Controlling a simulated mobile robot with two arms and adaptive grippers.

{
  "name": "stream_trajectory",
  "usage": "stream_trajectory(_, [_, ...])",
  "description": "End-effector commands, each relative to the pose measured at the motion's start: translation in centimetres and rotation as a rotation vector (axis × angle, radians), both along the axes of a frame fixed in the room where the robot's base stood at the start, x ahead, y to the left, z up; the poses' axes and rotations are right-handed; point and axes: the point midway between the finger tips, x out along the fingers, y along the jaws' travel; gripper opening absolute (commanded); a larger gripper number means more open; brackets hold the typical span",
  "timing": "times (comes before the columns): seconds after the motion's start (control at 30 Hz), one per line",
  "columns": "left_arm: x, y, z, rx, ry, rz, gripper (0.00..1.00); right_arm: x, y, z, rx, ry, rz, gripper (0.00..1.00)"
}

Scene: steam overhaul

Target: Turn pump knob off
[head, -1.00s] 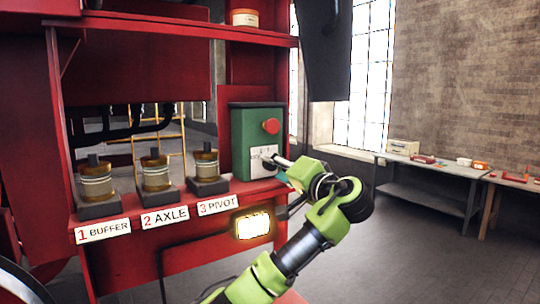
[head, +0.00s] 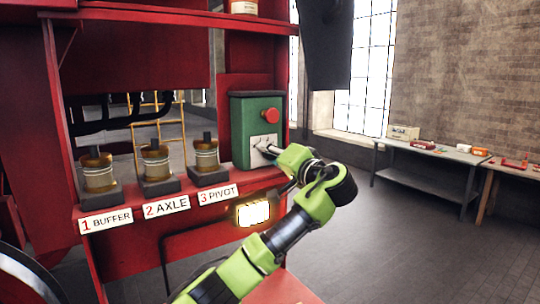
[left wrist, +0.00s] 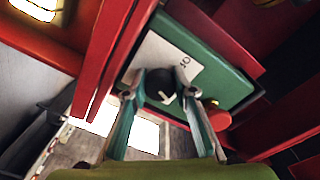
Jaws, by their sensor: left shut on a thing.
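The pump knob (left wrist: 162,86) is a round black knob with a white pointer mark, on a pale plate (head: 264,142) on the front of a green control box (head: 240,128). In the head view the knob is hidden by my left gripper (head: 268,150), which reaches the plate from the right. In the left wrist view my left gripper (left wrist: 168,92) has one finger on each side of the knob and is shut on it. Dark lettering shows on the plate beside the knob, partly hidden. My right gripper is not in view.
A red mushroom button (head: 271,116) sits on the box just above the plate. Several brass lubricators (head: 158,162) stand left of the box on the red shelf, above number labels. A lit lamp (head: 253,212) is below. Workbenches (head: 425,152) stand far right.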

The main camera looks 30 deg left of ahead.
Motion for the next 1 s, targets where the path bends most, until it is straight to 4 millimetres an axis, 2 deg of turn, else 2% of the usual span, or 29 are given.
stream_trajectory(0.17, [0.1,-0.1,-0.6,-0.021,-0.039,-0.003,0.04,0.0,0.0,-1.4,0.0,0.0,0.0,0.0])
stream_trajectory(0.37, [0.1,-0.2,-1.0,-0.064,-0.146,-0.002,0.04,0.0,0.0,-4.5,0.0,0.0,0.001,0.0])
stream_trajectory(0.7, [0.1,-0.2,-1.0,-0.182,-0.431,-0.003,0.04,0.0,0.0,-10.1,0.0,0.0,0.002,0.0])
stream_trajectory(1.0, [0.2,-0.2,-0.7,-0.291,-0.692,-0.002,0.04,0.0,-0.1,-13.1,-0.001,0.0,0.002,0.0])
